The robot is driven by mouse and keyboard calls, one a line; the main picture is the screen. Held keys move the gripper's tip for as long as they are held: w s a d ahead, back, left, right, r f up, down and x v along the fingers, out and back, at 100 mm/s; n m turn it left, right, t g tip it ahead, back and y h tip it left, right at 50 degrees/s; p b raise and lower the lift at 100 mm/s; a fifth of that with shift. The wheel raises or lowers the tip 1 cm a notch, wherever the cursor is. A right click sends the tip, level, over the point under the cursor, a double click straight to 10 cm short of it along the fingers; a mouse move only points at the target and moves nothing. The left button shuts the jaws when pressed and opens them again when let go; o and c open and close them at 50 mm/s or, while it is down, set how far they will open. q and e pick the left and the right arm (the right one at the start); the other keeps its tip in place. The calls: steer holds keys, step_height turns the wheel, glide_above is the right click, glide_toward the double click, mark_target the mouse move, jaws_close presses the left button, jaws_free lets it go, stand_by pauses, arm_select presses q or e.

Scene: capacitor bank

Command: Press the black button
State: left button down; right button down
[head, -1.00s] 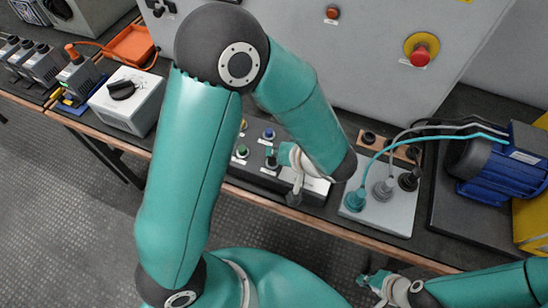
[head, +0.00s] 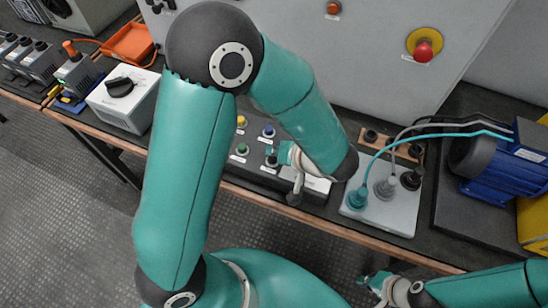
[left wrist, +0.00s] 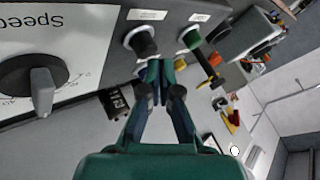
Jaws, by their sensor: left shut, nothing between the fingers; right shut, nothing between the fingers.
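The black button (head: 271,161) is on the dark button panel (head: 237,169), in front of the blue button (head: 268,131) and to the right of the green button (head: 242,149). In the left wrist view the black button (left wrist: 143,41) sits in a pale collar, just beyond my fingertips and slightly left of them. My left gripper (head: 275,155) is shut and empty, with its tips close by the black button; I cannot tell if they touch it. The left wrist view shows its fingers (left wrist: 160,68) together. My right gripper (head: 369,281) is shut and empty, low at the right.
A yellow button (head: 241,121) is also on the panel. A large speed knob (left wrist: 32,85) is beside it in the left wrist view. A socket plate (head: 397,213) with cables, a blue motor (head: 505,165) and a grey cabinet with a red emergency stop (head: 423,51) stand right and behind.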

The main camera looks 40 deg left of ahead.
mark_target(274, 158)
arm_select(q)
steer(key=shift+f+b, duration=1)
steer(key=shift+b, duration=0.3)
stand_by(1.4)
steer(key=shift+r, duration=0.1)
steer(key=shift+r+p, duration=0.6)
steer(key=shift+r, duration=0.65)
steer(key=shift+r, duration=0.1)
steer(key=shift+r+p, duration=1.05)
steer(key=shift+r, duration=1.4)
